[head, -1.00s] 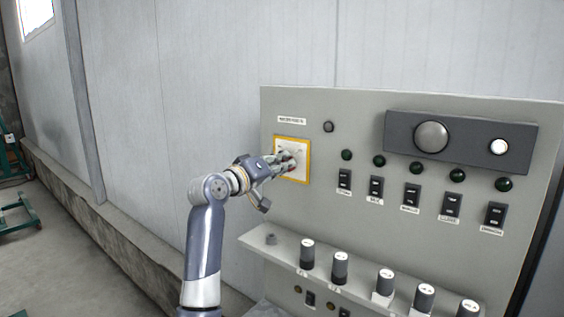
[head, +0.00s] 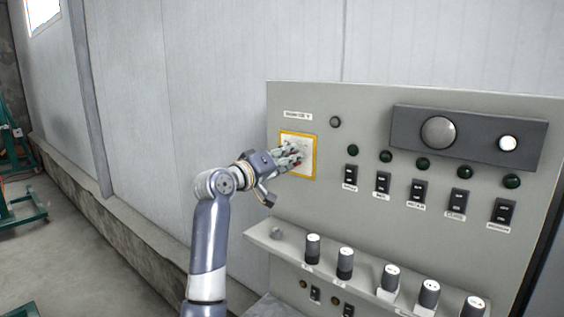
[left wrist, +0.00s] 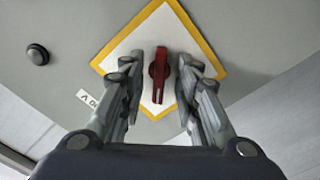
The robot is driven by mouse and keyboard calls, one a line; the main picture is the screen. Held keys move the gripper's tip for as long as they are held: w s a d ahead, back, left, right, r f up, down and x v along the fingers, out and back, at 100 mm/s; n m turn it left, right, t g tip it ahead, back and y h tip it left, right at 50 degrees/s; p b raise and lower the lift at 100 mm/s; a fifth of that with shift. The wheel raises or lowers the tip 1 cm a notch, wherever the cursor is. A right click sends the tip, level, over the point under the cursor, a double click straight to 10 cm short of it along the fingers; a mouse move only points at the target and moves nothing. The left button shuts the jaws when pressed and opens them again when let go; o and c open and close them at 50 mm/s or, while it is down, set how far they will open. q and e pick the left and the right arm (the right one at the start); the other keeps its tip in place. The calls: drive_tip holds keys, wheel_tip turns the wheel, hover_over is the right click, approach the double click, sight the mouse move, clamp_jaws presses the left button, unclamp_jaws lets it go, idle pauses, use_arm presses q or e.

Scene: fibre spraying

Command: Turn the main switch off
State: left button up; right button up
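The main switch is a red rotary handle (left wrist: 159,76) on a white plate with a yellow border (left wrist: 213,55), at the left of the grey control panel. In the head view the yellow-bordered plate (head: 314,158) shows, but my gripper mostly hides the red handle. My left gripper (head: 297,158) is in front of the plate. In the left wrist view its fingers (left wrist: 163,72) are spread, one on each side of the handle, with gaps on both sides. My right gripper is not in view.
The panel (head: 290,210) carries a row of black rocker switches (head: 419,192) under green lamps (head: 422,164). A ledge with several knobs (head: 345,262) juts out below the main switch. A small black button (head: 336,122) sits beside the plate. Left of the panel is bare wall.

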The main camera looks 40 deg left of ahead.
use_arm(q)
drive_tip(key=s+a, duration=0.1)
drive_tip(key=s, duration=1.1)
drive_tip(key=shift+f, duration=0.1)
